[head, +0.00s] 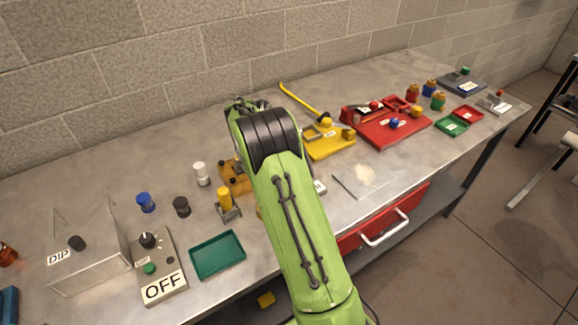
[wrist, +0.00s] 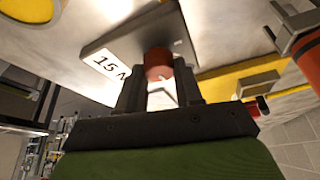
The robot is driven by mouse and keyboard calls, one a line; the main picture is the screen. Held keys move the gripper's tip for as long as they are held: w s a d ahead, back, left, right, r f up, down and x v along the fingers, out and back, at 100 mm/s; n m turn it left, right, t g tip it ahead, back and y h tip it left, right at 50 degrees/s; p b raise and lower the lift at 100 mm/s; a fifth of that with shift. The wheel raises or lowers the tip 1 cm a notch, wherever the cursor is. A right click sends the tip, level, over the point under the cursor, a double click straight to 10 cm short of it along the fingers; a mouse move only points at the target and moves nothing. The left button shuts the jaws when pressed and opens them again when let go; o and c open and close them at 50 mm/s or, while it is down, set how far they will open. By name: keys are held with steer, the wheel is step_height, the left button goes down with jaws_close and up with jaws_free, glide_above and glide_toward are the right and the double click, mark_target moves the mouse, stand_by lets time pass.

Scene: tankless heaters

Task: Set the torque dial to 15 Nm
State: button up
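In the wrist view, the torque dial (wrist: 158,62) is a reddish-brown round knob on a grey box (wrist: 135,40). A white label (wrist: 110,67) on the box reads "15 N", with the rest cut off. My gripper (wrist: 160,80) has its two dark fingers on either side of the knob. The fingers stand apart, with the knob filling most of the gap. I cannot tell whether they press on it. No pointer on the dial can be made out. In the head view, my green arm hides the gripper and the dial.
Left of my arm in the head view are a dial box marked "OFF" (head: 163,287), a green tray (head: 217,255) and a clear cover (head: 92,262). Right of it are a yellow tray (head: 331,147) and a red tray (head: 393,129).

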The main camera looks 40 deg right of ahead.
steer(key=o, duration=0.4)
steer(key=p+v, duration=0.5)
steer(key=v, duration=1)
steer(key=shift+r, duration=0.4)
